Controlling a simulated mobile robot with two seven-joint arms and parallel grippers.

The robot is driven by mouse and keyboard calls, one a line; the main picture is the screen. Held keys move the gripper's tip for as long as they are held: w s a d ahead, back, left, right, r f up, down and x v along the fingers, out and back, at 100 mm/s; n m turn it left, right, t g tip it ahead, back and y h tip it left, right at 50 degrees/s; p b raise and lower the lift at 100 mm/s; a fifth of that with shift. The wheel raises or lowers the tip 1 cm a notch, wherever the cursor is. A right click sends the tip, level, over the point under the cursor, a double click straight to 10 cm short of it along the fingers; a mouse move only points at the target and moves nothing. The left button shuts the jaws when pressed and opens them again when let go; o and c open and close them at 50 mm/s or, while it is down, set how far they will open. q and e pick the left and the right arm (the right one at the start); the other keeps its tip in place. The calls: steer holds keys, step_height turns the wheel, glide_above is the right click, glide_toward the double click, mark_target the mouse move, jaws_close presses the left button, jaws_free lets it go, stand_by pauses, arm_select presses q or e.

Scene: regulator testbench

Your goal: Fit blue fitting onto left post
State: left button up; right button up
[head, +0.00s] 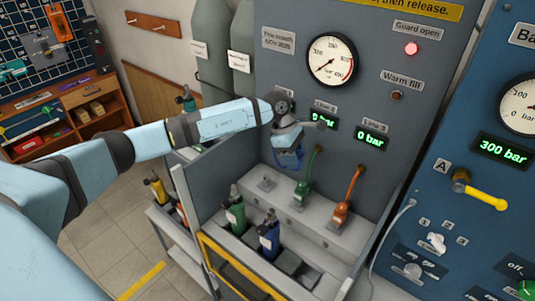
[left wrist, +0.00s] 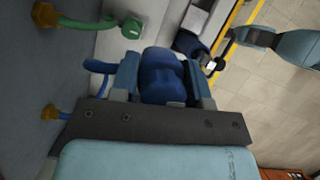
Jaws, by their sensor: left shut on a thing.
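My left gripper (head: 289,150) is shut on the blue fitting (head: 291,160), which it holds above the grey bench block in the head view. In the left wrist view the blue fitting (left wrist: 163,76) sits between the two fingers of the left gripper (left wrist: 163,84). A blue hose (left wrist: 96,65) shows beside the fingers there. The left post (head: 266,183) is a short metal stub on the block, bare, below and slightly left of the fitting in the head view. The fitting is apart from it. The left post cannot be made out in the left wrist view.
To the right, a green fitting with hose (head: 305,188) and an orange one (head: 341,214) stand on the block. A green bottle (head: 235,213) and a blue bottle (head: 269,238) stand in front. The gauge panel (head: 282,75) rises behind.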

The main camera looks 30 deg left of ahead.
arm_select(q)
steer(key=w+a+f+n+t+y, duration=0.2)
steer(key=w+a+n, duration=0.1)
steer(key=a+n, duration=0.45)
steer(key=w+a+f+n+t+y, duration=0.1)
steer(key=w+a+n+t+y, duration=0.15)
steer(key=a+n, duration=0.45)
steer(key=shift+n+g, duration=0.25)
steer(key=shift+n, duration=0.4)
steer(key=shift+w+d+f+b, duration=0.15)
steer(key=shift+f, duration=2.35)
steer(key=shift+w+d+f+b, duration=0.15)
steer(key=shift+f, duration=2.7)
steer(key=shift+f+b, duration=0.6)
